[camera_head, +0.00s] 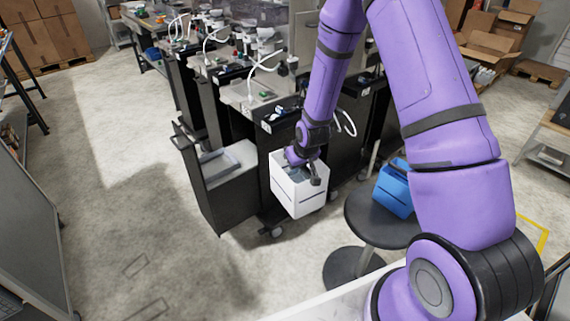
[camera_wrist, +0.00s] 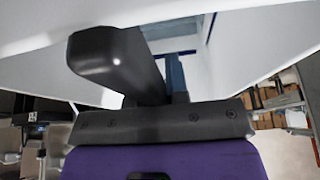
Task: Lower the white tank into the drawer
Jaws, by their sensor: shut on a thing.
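The white tank (camera_head: 297,196), an open-topped box, hangs from my gripper (camera_head: 304,172) in the head view, in front of the black dispenser row. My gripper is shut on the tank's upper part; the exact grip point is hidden. In the wrist view the tank's white wall (camera_wrist: 250,40) fills the top, with my dark fingers (camera_wrist: 150,70) against it. The drawer (camera_head: 215,185) is pulled out to the left of the tank, with a black front and a pale inside. The tank is beside the drawer, not over it.
A blue container (camera_head: 394,188) sits on a round dark stool (camera_head: 372,225) to the right of the tank. Dispensers with white hoses (camera_head: 240,90) line the row behind. The concrete floor (camera_head: 130,190) at the left is clear.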

